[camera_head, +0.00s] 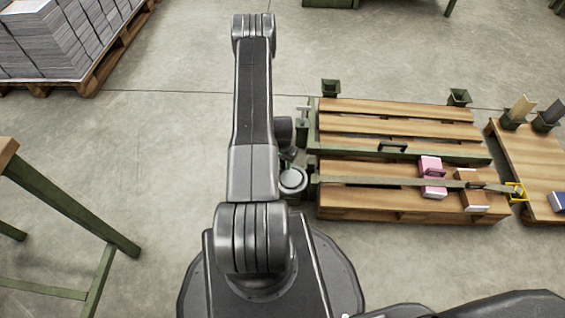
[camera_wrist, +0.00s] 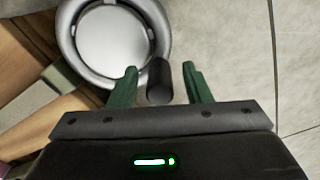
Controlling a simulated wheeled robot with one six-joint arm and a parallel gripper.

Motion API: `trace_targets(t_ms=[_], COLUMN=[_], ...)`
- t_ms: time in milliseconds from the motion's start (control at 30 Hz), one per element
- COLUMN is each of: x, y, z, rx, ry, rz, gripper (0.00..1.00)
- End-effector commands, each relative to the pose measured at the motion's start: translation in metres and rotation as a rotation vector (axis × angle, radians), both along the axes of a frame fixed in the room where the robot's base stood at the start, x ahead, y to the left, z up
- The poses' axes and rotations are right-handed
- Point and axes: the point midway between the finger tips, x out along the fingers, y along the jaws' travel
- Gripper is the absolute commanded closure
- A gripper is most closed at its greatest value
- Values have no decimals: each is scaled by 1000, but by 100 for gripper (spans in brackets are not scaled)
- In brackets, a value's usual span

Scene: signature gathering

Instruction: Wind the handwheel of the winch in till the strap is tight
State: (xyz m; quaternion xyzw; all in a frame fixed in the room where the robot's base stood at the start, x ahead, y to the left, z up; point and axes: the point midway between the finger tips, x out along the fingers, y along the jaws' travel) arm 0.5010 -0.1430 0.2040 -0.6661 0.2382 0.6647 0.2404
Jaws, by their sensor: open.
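In the head view my arm largely hides the gripper. The olive strap (camera_head: 380,182) runs right from the winch across the platform toward a yellow hook (camera_head: 516,192).
The slatted platform (camera_head: 390,108) carries a pink block (camera_head: 431,168) and a brown block (camera_head: 476,194) by the strap. A second wooden platform (camera_head: 535,150) stands at the right. A green-legged table (camera_head: 70,215) is at the left. Stacked paper (camera_head: 50,45) sits on a pallet at upper left.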

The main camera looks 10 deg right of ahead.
Motion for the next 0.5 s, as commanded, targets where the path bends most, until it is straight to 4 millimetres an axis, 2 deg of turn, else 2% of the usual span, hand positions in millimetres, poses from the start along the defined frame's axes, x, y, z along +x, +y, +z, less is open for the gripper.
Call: trace_targets(t_ms=[133, 367, 500], x=[0, 0, 0], y=[0, 0, 0], z=[0, 0, 0], rx=[0, 0, 0], ry=[0, 0, 0], rz=[0, 0, -1], gripper=[56, 100, 100])
